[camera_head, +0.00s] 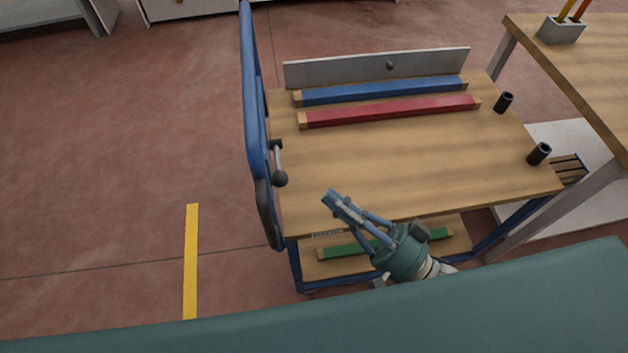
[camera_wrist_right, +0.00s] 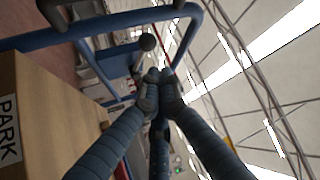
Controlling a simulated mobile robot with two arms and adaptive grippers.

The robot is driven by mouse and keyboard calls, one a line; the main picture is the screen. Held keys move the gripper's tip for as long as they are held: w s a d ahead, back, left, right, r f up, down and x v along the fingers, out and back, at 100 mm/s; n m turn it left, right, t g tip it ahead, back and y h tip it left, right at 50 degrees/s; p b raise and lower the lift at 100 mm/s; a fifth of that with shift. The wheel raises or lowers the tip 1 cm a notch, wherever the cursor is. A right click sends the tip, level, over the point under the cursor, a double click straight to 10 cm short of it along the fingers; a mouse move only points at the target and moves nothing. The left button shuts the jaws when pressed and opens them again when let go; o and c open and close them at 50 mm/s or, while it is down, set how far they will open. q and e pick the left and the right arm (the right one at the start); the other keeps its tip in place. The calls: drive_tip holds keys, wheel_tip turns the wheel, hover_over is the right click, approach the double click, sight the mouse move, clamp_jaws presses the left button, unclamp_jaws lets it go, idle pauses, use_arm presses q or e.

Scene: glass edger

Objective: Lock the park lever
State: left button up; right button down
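The park lever (camera_head: 278,160) is a short metal rod with a dark ball knob (camera_head: 280,179), at the left end of the cart beside its blue handle frame. In the right wrist view the knob (camera_wrist_right: 148,42) shows just beyond my fingertips. My right gripper (camera_head: 333,199) is over the front left part of the cart top, to the right of the lever and apart from it in the head view. Its fingertips (camera_wrist_right: 161,88) are together in the right wrist view, with nothing seen between them. A PARK label (camera_wrist_right: 8,130) is on the wooden edge. My left gripper is not in view.
The cart top (camera_head: 410,155) carries a blue bar (camera_head: 380,91), a red bar (camera_head: 390,111) and two black cups on the right. A blue handle frame (camera_head: 251,90) rises at the left end. A wooden table (camera_head: 590,75) stands at the right. Floor left of the cart is clear.

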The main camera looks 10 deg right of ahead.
drive_tip(key=shift+v, duration=1.65)
